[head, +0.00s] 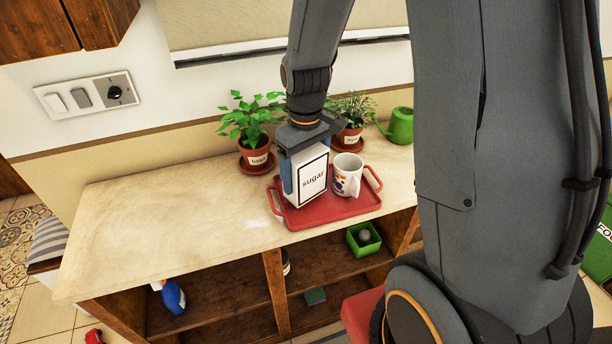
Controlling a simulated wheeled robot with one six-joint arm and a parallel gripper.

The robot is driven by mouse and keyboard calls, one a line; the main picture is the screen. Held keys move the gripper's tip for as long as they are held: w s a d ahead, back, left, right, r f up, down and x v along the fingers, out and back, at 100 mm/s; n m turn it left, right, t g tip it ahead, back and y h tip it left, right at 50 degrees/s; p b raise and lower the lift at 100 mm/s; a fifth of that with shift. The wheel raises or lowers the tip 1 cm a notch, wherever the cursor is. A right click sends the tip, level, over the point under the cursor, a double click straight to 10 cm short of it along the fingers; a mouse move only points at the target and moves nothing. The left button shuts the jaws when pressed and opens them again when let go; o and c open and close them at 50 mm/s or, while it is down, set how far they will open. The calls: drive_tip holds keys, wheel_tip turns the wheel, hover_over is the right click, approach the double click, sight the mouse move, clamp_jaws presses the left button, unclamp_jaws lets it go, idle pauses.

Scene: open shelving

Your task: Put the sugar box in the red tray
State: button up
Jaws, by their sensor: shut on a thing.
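The white sugar box (311,183) with a black-framed "sugar" label stands upright over the left part of the red tray (330,212) on the counter. Its bottom looks to be at the tray's floor; I cannot tell whether it touches. My gripper (303,158) comes from above and is shut on the sugar box, with a blue-grey finger along its left side. A white mug (347,174) with a coloured print stands in the tray, just right of the box.
Potted plants (257,152) (349,138) stand behind the tray, with a green watering can (401,126) at right. The counter's left side (150,220) is clear. Shelves below hold a blue bottle (173,296), a green bin (363,240) and a sponge (315,296).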

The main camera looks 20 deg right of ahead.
sight(306, 151)
drive_tip(key=shift+f, duration=0.8)
drive_tip(key=shift+f, duration=0.15)
drive_tip(key=o, duration=1.2)
wheel_tip(306, 151, up, 12)
drive_tip(key=shift+r+b, duration=0.2)
drive_tip(key=shift+b, duration=1.05)
